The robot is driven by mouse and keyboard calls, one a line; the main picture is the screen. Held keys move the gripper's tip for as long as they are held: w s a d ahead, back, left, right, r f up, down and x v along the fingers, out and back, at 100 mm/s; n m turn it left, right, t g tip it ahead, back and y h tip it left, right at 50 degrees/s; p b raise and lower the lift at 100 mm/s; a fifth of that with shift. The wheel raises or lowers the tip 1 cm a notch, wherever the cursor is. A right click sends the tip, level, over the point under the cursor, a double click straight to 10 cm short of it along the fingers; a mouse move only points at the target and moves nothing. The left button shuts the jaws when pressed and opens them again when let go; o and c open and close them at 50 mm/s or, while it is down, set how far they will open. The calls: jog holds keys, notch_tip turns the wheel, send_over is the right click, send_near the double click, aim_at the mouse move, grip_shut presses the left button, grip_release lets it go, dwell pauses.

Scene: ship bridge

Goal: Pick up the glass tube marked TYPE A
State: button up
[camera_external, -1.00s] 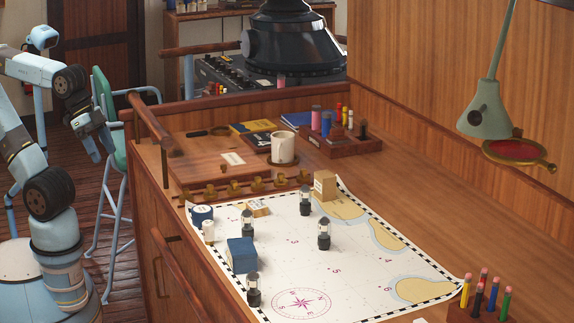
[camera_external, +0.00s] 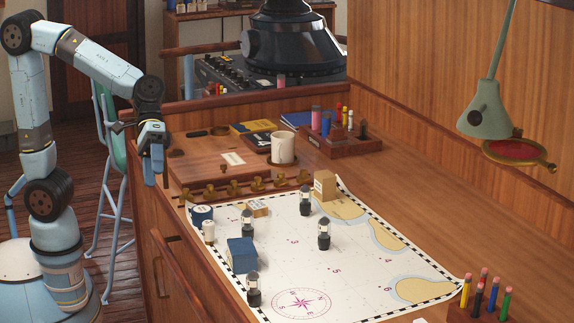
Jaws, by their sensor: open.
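Several small glass tubes with black bases and pale bands stand upright on the chart. One is at the back (camera_external: 305,202), one at the left (camera_external: 247,225), one in the middle (camera_external: 323,235) and one at the front (camera_external: 253,291). Their markings are too small to read, so I cannot tell which is TYPE A. My gripper (camera_external: 156,180) is open and empty, pointing down near the desk's left edge. It is to the left of the chart and apart from all the tubes.
The chart (camera_external: 345,270) also holds a blue box (camera_external: 242,255), a blue round tin (camera_external: 202,214), a white bottle (camera_external: 208,231) and a tan carton (camera_external: 325,186). A row of brass pieces (camera_external: 257,184) borders it behind. A mug (camera_external: 283,148) stands farther back.

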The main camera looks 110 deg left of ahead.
aim_at(329, 226)
jog(key=w+a+f+n+t+h, duration=0.1)
jog(key=w+a+f+n+t, duration=0.15)
jog(key=w+a+n, duration=0.4)
jog(key=w+a+f+n+t, duration=0.1)
jog(key=w+a+n+t, duration=0.15)
jog(key=w, duration=0.75)
jog(key=w+a+f+n+t+h, duration=0.1)
jog(key=w+a+n+t, duration=0.25)
jog(key=w+n, duration=0.4)
jog(key=w+a+f+n+t+y, duration=0.3)
jog(key=w+a+f+n, duration=0.3)
jog(key=a, duration=0.4)
jog(key=shift+m, duration=0.55)
jog(key=f, duration=0.2)
jog(key=w+f, duration=0.1)
jog(key=f, duration=0.3)
jog(key=shift+w+d+f, duration=0.2)
jog(key=shift+w+f, duration=0.2)
jog(key=shift+x, duration=3.4)
jog(key=c, duration=1)
